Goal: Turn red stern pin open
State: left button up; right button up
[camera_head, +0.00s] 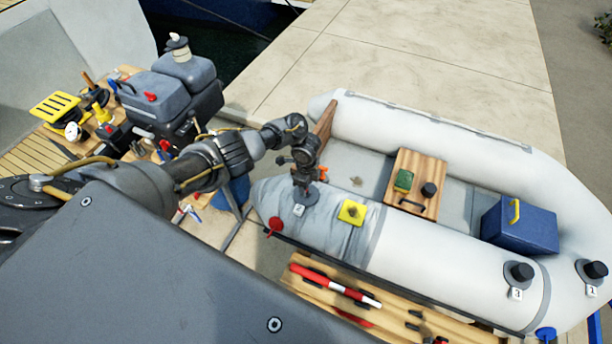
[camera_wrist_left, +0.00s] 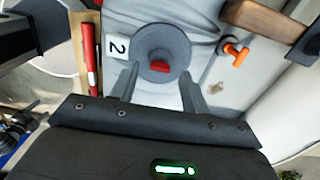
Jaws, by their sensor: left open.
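The red pin (camera_wrist_left: 159,66) sits in the middle of a round grey valve (camera_wrist_left: 160,48) on the grey tube of the inflatable boat, beside a white label with the number 2 (camera_wrist_left: 117,47). In the head view the label (camera_head: 299,210) shows, but the pin is hidden under my gripper. My left gripper (camera_wrist_left: 159,78) is open and points down at the valve, one finger on each side of the pin. It also shows in the head view (camera_head: 305,184), above the boat's stern end. I cannot tell whether the fingers touch the pin. My right gripper is not in view.
An orange handle (camera_wrist_left: 236,52) lies near the valve. A yellow patch (camera_head: 353,212) and a red round knob (camera_head: 275,226) are on or beside the tube. A wooden seat (camera_head: 425,173) and blue box (camera_head: 520,226) are in the boat. An outboard motor (camera_head: 170,95) stands left.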

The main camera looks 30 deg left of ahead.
pick_arm(q)
notch_tip(320, 180, up, 9)
jog(key=p, duration=0.1)
jog(key=shift+r, duration=0.2)
dwell(0.5)
